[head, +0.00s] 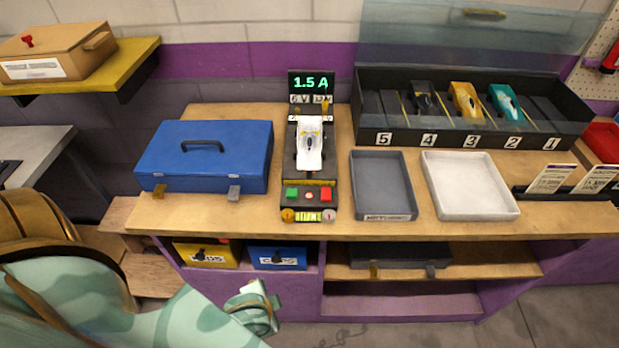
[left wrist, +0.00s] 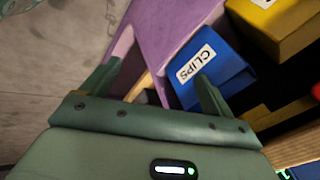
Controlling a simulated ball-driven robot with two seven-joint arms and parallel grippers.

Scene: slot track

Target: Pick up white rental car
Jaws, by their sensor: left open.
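The white car (head: 309,146) sits on a black test stand (head: 303,207) in the middle of the counter, below a green "1.5 A" display. My left gripper (head: 262,310) is low in front of the counter, below its top and apart from the car. In the left wrist view my left gripper (left wrist: 157,82) has its two fingers spread with nothing held between them. It faces the lower shelf and a blue bin labelled CLIPS (left wrist: 212,68). The car is not in the left wrist view. My right gripper is not in view.
A blue case (head: 207,155) stands left of the stand. A grey tray (head: 382,187) and a white tray (head: 468,185) lie to its right. A black slotted box (head: 372,136) behind them holds several cars. The wooden counter's front edge (head: 400,234) lies above my left gripper.

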